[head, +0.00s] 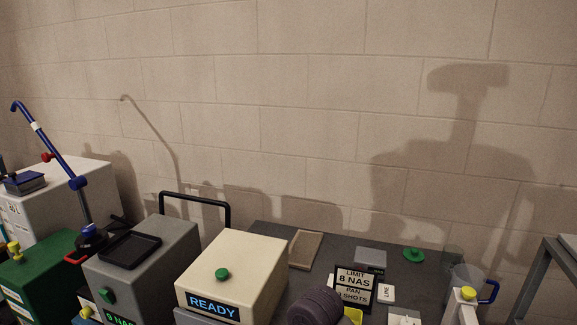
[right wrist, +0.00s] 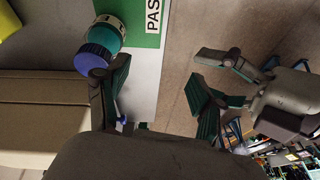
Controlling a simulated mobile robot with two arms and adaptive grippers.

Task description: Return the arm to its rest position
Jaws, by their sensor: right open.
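Neither of my arms shows in the head view. In the right wrist view my right gripper (right wrist: 157,85) is open, its dark fingers with teal pads spread apart. Nothing is between the fingers. Its grey body fills the bottom of that view. Behind its left finger, a blue-and-teal round cap or fitting (right wrist: 99,52) shows next to a green and white panel marked "PAS". Another dark jointed body (right wrist: 285,100) at the right looks like my left gripper; its jaws overlap my right finger and their state is unclear.
In the head view, a cream box (head: 245,262) with a READY display and a grey box (head: 150,265) stand at the left of a dark table (head: 300,225). A sign (head: 354,288), a green disc (head: 413,255) and a jug (head: 467,278) stand on the right. The wall is bare.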

